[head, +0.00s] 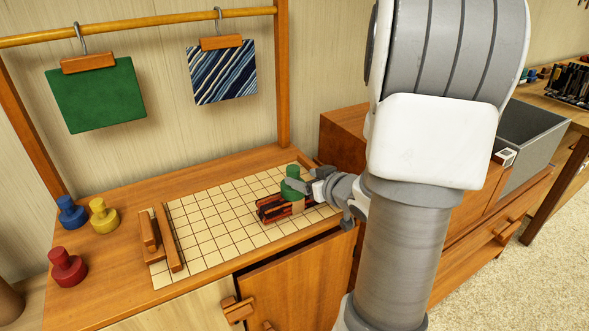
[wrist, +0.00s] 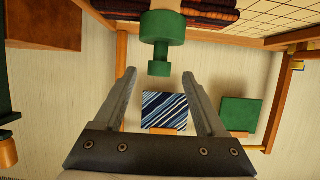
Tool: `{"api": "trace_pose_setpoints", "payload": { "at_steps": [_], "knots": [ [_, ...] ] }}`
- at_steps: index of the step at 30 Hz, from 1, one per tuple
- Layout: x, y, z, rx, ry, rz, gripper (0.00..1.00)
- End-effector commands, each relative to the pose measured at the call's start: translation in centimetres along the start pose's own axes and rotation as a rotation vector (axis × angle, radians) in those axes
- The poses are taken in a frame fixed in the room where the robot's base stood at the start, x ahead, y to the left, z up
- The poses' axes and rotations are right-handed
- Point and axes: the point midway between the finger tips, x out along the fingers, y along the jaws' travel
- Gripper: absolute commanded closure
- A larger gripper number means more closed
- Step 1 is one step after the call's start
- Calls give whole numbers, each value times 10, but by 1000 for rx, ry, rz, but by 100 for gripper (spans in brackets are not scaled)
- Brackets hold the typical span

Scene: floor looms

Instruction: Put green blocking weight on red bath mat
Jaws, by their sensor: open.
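The red bath mat (head: 270,208), dark-striped and apparently folded, lies under the tan piece. Its striped edge is at the top of the wrist view (wrist: 210,12). My gripper (head: 303,184) is beside the weight; the wrist view shows it open (wrist: 159,75), with the fingers apart. My fingers partly hide the weight in the head view.
Blue (head: 71,212), yellow (head: 103,216) and red (head: 67,268) weights stand at the left. Wooden bars (head: 167,240) lie on the board's left end. Green (head: 97,97) and striped (head: 222,72) cloths hang from the rail. The board's middle is clear.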

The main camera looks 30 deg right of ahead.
Motion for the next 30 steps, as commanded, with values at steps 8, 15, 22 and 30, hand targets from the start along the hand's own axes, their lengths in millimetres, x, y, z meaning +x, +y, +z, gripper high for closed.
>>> {"api": "trace_pose_setpoints", "payload": {
  "at_steps": [8,15,22,30],
  "knots": [
    [-28,0,0,0,-1,0,27],
    [-28,0,1,0,-1,-1,27],
    [-28,0,0,0,-1,0,27],
    [-22,-9,-19,-58,-21,35,27]
  ]
}}
